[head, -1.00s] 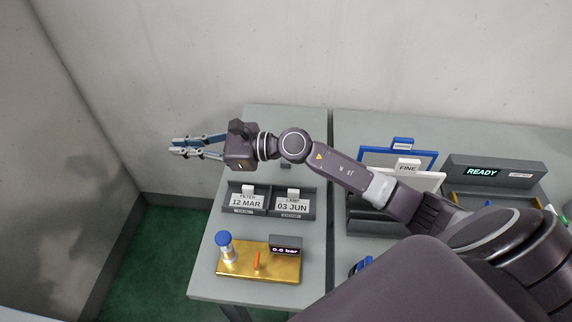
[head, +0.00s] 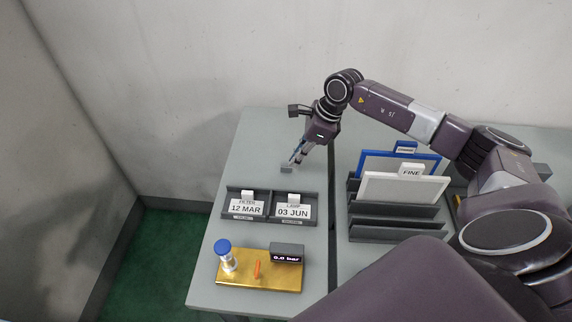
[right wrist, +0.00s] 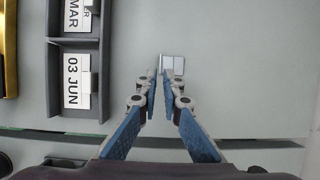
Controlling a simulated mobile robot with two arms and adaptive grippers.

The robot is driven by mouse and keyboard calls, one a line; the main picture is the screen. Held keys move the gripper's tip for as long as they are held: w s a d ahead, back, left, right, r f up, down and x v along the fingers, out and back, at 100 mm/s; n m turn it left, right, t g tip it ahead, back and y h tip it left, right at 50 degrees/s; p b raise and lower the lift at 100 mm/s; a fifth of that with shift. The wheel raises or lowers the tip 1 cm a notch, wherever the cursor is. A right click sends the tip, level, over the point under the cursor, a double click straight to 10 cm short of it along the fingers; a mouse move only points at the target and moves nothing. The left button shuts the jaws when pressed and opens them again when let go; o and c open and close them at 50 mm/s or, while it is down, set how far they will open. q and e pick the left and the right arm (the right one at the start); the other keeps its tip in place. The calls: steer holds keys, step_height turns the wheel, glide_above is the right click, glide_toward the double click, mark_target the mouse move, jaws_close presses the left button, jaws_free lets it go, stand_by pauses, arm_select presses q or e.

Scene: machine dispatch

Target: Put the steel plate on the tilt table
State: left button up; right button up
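A small light-grey block (head: 287,169) lies on the left table, behind the two label holders; it may be the steel plate, but I cannot be sure. It also shows in the right wrist view (right wrist: 173,64), just beyond my fingertips. My right gripper (head: 295,158) points down close above it. In the right wrist view, its blue fingers (right wrist: 160,78) are nearly together with a narrow gap and nothing between them. Whether they touch the block is unclear. I cannot identify a tilt table. My left gripper is not in view.
Holders with FILTER 12 MAR (head: 246,207) and LAMP 03 JUN (head: 292,209) cards stand in front. A brass base (head: 240,281) carries a blue-capped cylinder and a 0.0 bar display. A dark rack (head: 395,222) holds blue and white frames. The table's back left is clear.

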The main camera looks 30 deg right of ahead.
mark_target(286, 165)
steer(key=shift+p+x, duration=0.5)
steer(key=shift+x, duration=1.2)
steer(key=shift+a, duration=0.1)
jaws_close()
steer(key=shift+w, duration=0.1)
